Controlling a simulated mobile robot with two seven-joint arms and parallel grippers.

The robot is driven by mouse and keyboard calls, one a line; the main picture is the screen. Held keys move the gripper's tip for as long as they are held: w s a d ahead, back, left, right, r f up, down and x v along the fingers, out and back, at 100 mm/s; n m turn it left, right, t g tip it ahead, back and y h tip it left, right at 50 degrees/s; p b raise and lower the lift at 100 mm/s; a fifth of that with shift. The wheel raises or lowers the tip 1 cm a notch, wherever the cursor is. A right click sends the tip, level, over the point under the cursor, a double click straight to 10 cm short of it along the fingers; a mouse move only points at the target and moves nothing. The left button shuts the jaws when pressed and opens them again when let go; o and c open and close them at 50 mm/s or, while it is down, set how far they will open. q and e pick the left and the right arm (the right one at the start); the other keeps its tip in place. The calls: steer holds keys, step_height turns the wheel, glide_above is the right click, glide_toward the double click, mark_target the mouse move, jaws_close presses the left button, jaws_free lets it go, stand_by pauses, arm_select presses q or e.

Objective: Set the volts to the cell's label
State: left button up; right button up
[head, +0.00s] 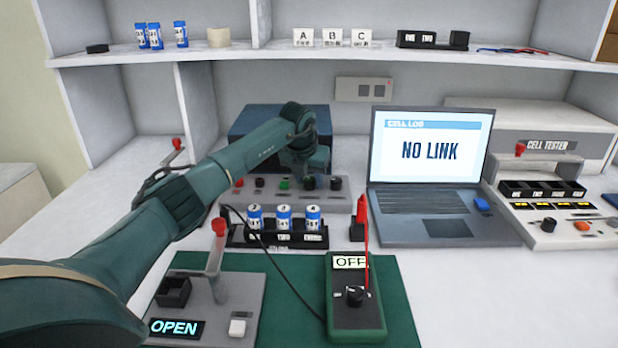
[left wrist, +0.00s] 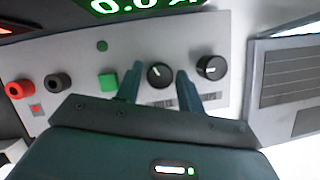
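The power supply's grey front panel (head: 262,201) stands at the back of the bench, below its dark blue case (head: 262,122). In the left wrist view the panel carries two black knobs, a nearer-centre one (left wrist: 160,75) and a right one (left wrist: 211,67), plus a green button (left wrist: 107,80). A green display (left wrist: 140,5) is cut off at the top and reads about 0.0. My left gripper (left wrist: 157,72) is open, its fingers on either side of the centre knob with small gaps. Three blue and white cells (head: 284,217) stand in a black rack; their small labels are unclear.
A green multimeter (head: 356,315) showing OFF lies on the green mat. A fixture marked OPEN (head: 245,294) has a red-tipped lever. A laptop (head: 430,165) reads NO LINK. A cell tester (head: 545,215) stands right. More cells (head: 149,35) are on the shelf.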

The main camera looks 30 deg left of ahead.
arm_select(q)
steer(key=c, duration=0.7)
steer(key=shift+o, duration=0.2)
